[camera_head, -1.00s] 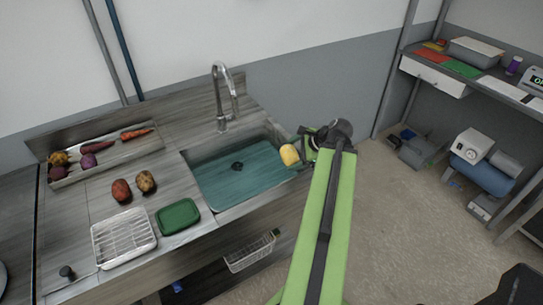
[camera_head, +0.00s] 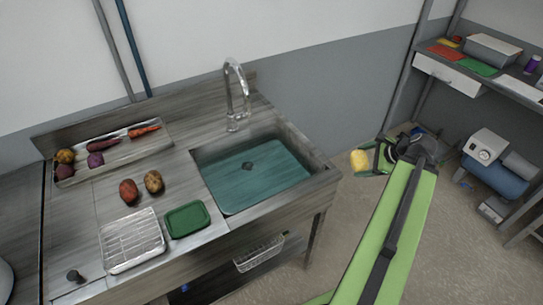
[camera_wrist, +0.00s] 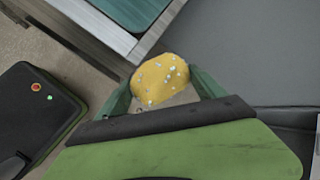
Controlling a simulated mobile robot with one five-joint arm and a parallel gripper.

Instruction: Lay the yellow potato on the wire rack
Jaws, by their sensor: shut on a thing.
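The yellow potato (camera_head: 360,160) is held in my gripper (camera_head: 372,160), to the right of the sink and out over the floor. In the wrist view the potato (camera_wrist: 160,78) sits between the two green fingers, which press on its sides; pale specks show on its skin. The wire rack (camera_head: 131,240) lies on the counter at the front left, well to the left of my gripper. It looks empty.
A green tray (camera_head: 187,219) lies just right of the rack. A red potato (camera_head: 128,191) and a brown potato (camera_head: 153,181) lie behind it. A tray of vegetables (camera_head: 125,151) stands at the back. The sink (camera_head: 240,178) and tall faucet (camera_head: 234,95) stand between rack and gripper.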

